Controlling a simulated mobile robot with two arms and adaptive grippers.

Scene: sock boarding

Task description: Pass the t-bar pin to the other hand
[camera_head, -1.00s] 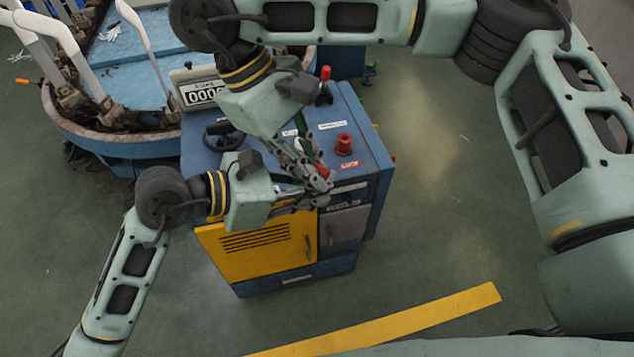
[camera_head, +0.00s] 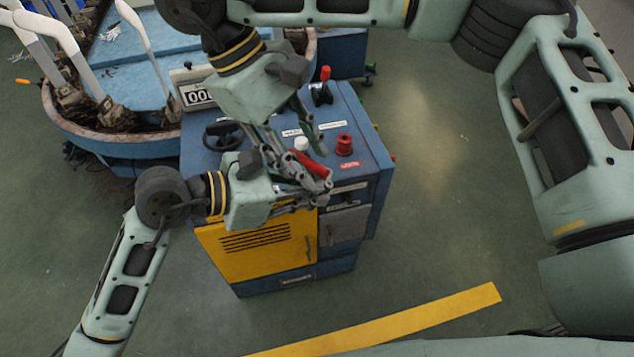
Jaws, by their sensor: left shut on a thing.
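The t-bar pin (camera_head: 313,163) shows as a red bar at the fingers of my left gripper (camera_head: 318,188), above the front of the blue control cabinet. My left gripper is shut on it; the fingers hide the rest of the pin. My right gripper (camera_head: 297,142) comes down from the top, just above and behind the left one. Its fingers are spread, one on each side of a white knob in the picture, and nothing shows between them. It looks apart from the pin.
The blue cabinet (camera_head: 372,160) with a yellow door (camera_head: 255,250) stands below both grippers. Its top carries a red button (camera_head: 344,143), a red-tipped lever (camera_head: 324,85) and a counter (camera_head: 199,95). A round machine with white boards (camera_head: 137,25) stands at left.

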